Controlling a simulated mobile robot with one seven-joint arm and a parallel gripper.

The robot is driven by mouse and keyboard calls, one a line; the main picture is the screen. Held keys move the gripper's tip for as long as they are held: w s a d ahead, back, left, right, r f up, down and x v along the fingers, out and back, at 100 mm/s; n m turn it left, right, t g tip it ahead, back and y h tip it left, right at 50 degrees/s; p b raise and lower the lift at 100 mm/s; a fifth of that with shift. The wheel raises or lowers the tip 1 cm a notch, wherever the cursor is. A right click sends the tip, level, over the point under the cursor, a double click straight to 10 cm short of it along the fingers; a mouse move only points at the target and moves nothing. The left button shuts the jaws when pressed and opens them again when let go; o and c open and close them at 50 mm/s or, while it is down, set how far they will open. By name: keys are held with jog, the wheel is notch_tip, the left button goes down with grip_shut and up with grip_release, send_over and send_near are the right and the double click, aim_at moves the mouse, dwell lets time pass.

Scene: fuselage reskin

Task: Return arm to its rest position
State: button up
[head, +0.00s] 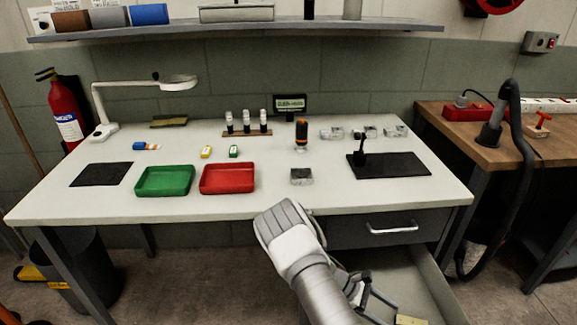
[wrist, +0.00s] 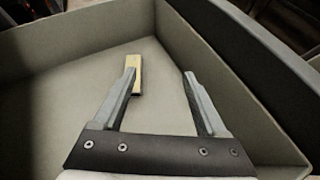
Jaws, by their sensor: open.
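My arm reaches up from the bottom of the head view, bent in front of the table's front edge. My gripper (head: 370,295) points down at the open drawer (head: 425,272) below the tabletop. In the wrist view my gripper (wrist: 160,72) is open, with its two fingers apart and nothing between them. A yellow block with a dark side (wrist: 134,72) lies in the drawer just beyond the left fingertip, which overlaps it in the picture. I cannot tell whether they touch. A yellowish piece also shows low in the drawer in the head view (head: 410,320).
The drawer's walls (wrist: 240,70) surround my fingers. The white table (head: 225,212) holds a green tray (head: 164,181), a red tray (head: 228,178), a black mat (head: 400,168) and several small items. A second closed drawer front (head: 350,232) and a wooden bench (head: 500,150) stand close by.

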jog(key=s+a+r+m+t+y, duration=0.1)
jog(key=a+r+m+y, duration=0.2)
jog(key=r, duration=0.6)
jog(key=a+r+m+t+y, duration=0.1)
jog(key=a+r+m+y, duration=0.15)
jog(key=r, duration=0.65)
jog(key=s+a+r+m+t+y, duration=0.1)
jog(key=a+r+m+y, duration=0.2)
jog(key=r, duration=0.7)
jog(key=s+a+r+m+t+y, duration=0.4)
jog(key=s+r+t, duration=0.3)
jog(key=s+r, duration=0.8)
notch_tip(320, 180, up, 20)
jog(key=h+p, duration=0.1)
jog(key=p, duration=1.9)
jog(key=shift+a+r, duration=0.15)
jog(key=shift+a, duration=0.25)
